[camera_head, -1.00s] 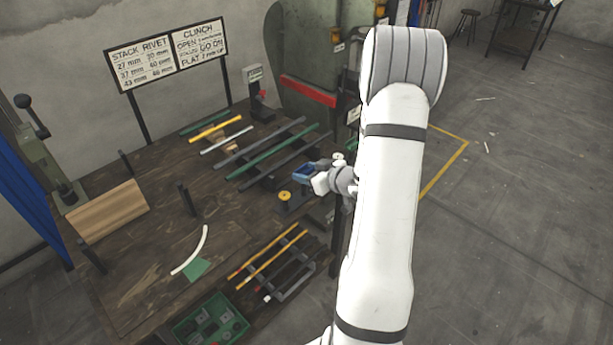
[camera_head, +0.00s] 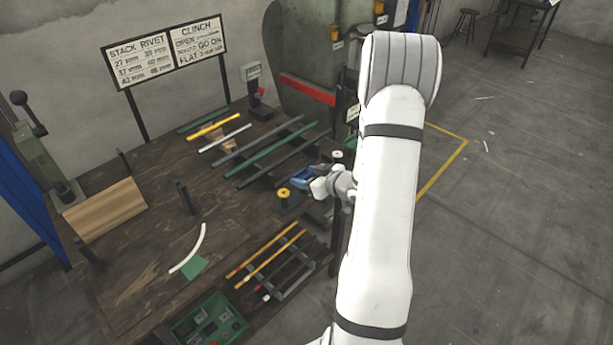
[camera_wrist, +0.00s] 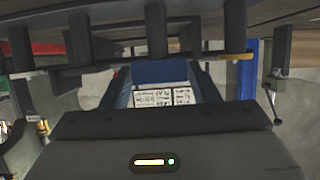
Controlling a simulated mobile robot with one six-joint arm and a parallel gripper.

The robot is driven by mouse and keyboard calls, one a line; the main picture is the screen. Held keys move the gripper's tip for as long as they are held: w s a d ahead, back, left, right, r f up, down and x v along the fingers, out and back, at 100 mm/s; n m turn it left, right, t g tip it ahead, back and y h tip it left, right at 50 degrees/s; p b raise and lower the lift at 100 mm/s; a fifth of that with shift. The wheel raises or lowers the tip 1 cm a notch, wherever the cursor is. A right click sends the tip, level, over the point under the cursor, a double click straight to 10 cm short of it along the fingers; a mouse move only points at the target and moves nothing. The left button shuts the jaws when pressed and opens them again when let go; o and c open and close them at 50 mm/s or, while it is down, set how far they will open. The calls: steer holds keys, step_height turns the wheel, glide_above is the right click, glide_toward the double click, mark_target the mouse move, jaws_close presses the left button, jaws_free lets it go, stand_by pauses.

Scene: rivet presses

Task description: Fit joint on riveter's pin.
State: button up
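My gripper (camera_head: 299,178) is blue and hangs over the right edge of the workbench, beside the green press. In the wrist view its two blue fingers (camera_wrist: 164,88) stand apart, with the sign showing through the gap and nothing clearly held. The riveter looks to be the large green press (camera_head: 313,55) with a red bar (camera_head: 307,90), at the back right of the bench. A yellow-topped round piece (camera_head: 284,193) stands just below left of the gripper. I cannot make out the riveter's pin or tell which piece is the joint.
Long strips, including a yellow one (camera_head: 213,127) and a green one (camera_head: 285,150), lie on the wooden bench (camera_head: 140,255). A rack with yellow rods (camera_head: 268,254), a green parts tray (camera_head: 185,326) and a curved white strip (camera_head: 190,252) are nearer.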

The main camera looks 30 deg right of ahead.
steer(key=shift+o, duration=1.4)
steer(key=shift+r, duration=0.3)
steer(key=r+v, duration=0.1)
steer(key=v, duration=1.1)
steer(key=a+r+m+g+h, duration=0.3)
steer(key=r+g+h, duration=0.1)
steer(key=r+h, duration=0.4)
steer(key=s+a+r+g+y, duration=0.1)
steer(key=s+a+r+g, duration=0.1)
steer(key=s+a, duration=0.5)
steer(key=s+a+r+m+g+y, duration=0.1)
steer(key=s+a+g+y, duration=0.1)
steer(key=s+a, duration=0.6)
steer(key=shift+a+r+g+p, duration=0.4)
steer(key=shift+a+g, duration=0.5)
steer(key=shift+a, duration=0.3)
